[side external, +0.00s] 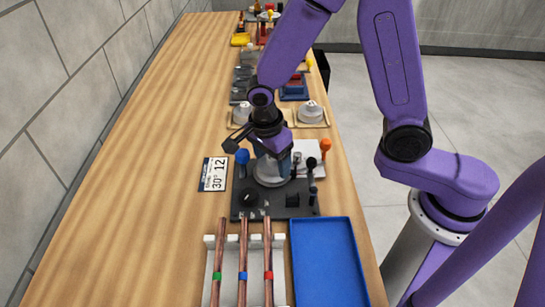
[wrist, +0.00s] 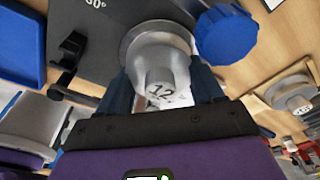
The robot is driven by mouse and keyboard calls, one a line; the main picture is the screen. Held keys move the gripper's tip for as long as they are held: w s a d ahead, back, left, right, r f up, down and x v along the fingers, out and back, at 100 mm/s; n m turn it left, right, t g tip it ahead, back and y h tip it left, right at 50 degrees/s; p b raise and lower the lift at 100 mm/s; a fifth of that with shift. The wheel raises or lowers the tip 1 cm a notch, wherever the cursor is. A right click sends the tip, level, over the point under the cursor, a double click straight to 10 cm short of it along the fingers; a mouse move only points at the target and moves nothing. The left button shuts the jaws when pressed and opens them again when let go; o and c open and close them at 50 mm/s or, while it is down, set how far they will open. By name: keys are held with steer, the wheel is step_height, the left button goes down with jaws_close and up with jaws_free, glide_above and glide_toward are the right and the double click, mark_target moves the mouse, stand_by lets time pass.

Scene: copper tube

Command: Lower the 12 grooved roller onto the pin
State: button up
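The grey 12 grooved roller (wrist: 160,70) is in the wrist view, its hub marked "12" toward the camera. My gripper (wrist: 163,88) has its two dark blue fingers on either side of the hub, apparently closed on it. In the side view my gripper (side external: 271,150) points down over the dark bender plate (side external: 285,205), with the roller's pale disc (side external: 269,175) beneath it. The roller is at or just above the plate; I cannot tell whether it touches. The pin is hidden under the roller.
A blue knob (side external: 242,157), an orange knob (side external: 326,145) and black knobs stand around the plate. A "30° 12" card (side external: 214,174) lies to its left. Copper tubes (side external: 243,260) on a white rack and a blue tray (side external: 328,265) lie in front. Another roller (side external: 310,112) sits behind.

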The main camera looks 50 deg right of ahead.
mark_target(268, 169)
steer(key=o, duration=0.5)
steer(key=shift+r, duration=0.1)
steer(key=a+r, duration=0.1)
steer(key=r, duration=1)
steer(key=a+r, duration=0.1)
steer(key=r, duration=0.5)
steer(key=shift+a, duration=0.3)
steer(key=s+d+f+n, duration=0.2)
steer(key=s+n, duration=0.4)
steer(key=n, duration=0.4)
steer(key=s+d+f+n+y, duration=0.1)
steer(key=s+d+n, duration=0.4)
steer(key=n, duration=0.5)
steer(key=s+d+f+n+y, duration=0.1)
steer(key=s+d+f+n, duration=0.2)
steer(key=s+n, duration=0.5)
steer(key=shift+s+d+f+n, duration=0.1)
steer(key=shift+s+d+n, duration=0.1)
steer(key=shift+n, duration=0.45)
steer(key=shift+s+d+f+n, duration=0.1)
steer(key=shift+s+d+n, duration=0.1)
steer(key=shift+n, duration=0.45)
